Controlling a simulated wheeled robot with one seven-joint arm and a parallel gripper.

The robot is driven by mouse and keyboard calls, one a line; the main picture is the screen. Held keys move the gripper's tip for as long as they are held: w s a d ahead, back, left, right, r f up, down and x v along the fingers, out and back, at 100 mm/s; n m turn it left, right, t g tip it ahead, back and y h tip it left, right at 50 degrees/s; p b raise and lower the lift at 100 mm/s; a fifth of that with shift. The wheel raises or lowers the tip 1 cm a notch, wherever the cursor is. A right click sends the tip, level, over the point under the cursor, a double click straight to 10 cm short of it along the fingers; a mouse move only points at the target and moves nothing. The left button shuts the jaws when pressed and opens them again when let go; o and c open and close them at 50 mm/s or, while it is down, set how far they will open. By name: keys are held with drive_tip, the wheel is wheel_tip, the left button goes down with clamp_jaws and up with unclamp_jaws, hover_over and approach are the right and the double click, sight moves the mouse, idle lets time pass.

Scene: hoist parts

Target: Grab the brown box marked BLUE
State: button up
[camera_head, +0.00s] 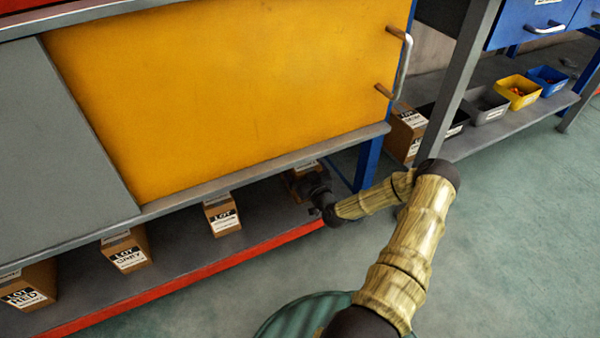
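Several small brown boxes with white and black labels stand on the low grey shelf. The far-left box (38,280) appears to read LOT RED, and the one right of it (137,243) seems to read LOT GREY. The third box (221,214) shows LOT, but its lower word is too small to read. The fourth box (300,172) is partly hidden behind my gripper, and its label cannot be read. I cannot tell which box is marked BLUE. My gripper (318,194) is dark and is at the front of that fourth box; its fingers are too small to judge.
The shelf (185,252) has a red front edge and lies under a cabinet with a yellow panel (230,90). Another brown box (404,128) stands behind a grey leg at right. Yellow (531,97) and blue (561,77) bins sit beyond. The floor at right is clear.

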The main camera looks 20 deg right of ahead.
drive_tip(key=c, duration=1.6)
drive_tip(key=shift+w+r, duration=0.1)
drive_tip(key=shift+c, duration=1.1)
wheel_tip(320, 180, up, 10)
drive_tip(key=p, duration=0.6)
drive_tip(key=shift+p, duration=0.4)
